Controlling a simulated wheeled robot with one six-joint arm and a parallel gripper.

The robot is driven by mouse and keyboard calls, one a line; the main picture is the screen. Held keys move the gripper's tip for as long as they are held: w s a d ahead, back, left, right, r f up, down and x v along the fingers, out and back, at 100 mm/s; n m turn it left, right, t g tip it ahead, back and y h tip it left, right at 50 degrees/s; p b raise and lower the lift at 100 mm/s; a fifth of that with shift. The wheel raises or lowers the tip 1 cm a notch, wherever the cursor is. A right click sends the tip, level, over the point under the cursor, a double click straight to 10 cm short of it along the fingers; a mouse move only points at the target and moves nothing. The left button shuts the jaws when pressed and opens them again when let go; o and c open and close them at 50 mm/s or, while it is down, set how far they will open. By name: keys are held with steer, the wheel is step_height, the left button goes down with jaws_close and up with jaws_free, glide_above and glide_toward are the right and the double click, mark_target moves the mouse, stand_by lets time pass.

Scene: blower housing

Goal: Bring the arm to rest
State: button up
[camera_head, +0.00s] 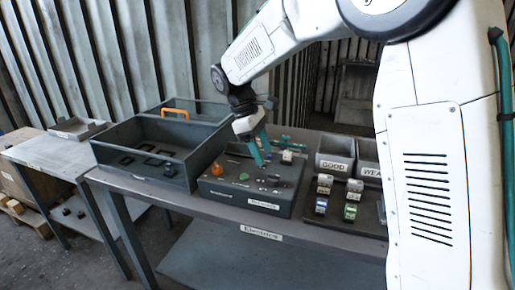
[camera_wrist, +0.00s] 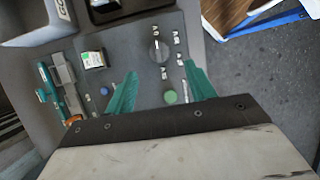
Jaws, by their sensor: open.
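My arm reaches from the right over the bench in the head view. My gripper (camera_head: 260,153) is above a grey control box (camera_head: 230,194), with its teal fingers apart and nothing between them. In the wrist view, my gripper (camera_wrist: 162,85) has its fingers spread over the same box top, with the black dial (camera_wrist: 158,50) and a green button (camera_wrist: 170,97) beyond or between them. Whether the fingertips touch the box cannot be told.
A deep grey bin (camera_head: 135,177) with an orange handle stands left of the box. Bins labelled GOOD (camera_head: 334,167) and WEAK stand right, behind small coloured blocks (camera_head: 351,211). A small white-green block (camera_wrist: 93,60) sits on the box. A lower side table (camera_head: 45,152) is at left.

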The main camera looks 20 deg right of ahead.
steer(key=s+m, duration=0.1)
steer(key=s+f+m, duration=0.1)
steer(key=s, duration=0.2)
steer(key=shift+s+d+f+m+y, duration=0.15)
steer(key=shift+s+f+m+y, duration=0.15)
steer(key=shift+m, duration=0.1)
steer(key=s+d+r+m+t+y, duration=0.1)
steer(key=s+d+m, duration=0.1)
steer(key=s, duration=0.7)
steer(key=s+d+r+m+t+y, duration=0.1)
steer(key=s+d+r+m, duration=0.1)
steer(key=s, duration=0.7)
steer(key=s+d+r+m+t+y, duration=0.1)
steer(key=s+m, duration=0.3)
steer(key=s, duration=0.5)
steer(key=shift+s+d+r+t, duration=0.25)
steer(key=shift+d+r+t, duration=0.15)
steer(key=shift+d+r, duration=0.15)
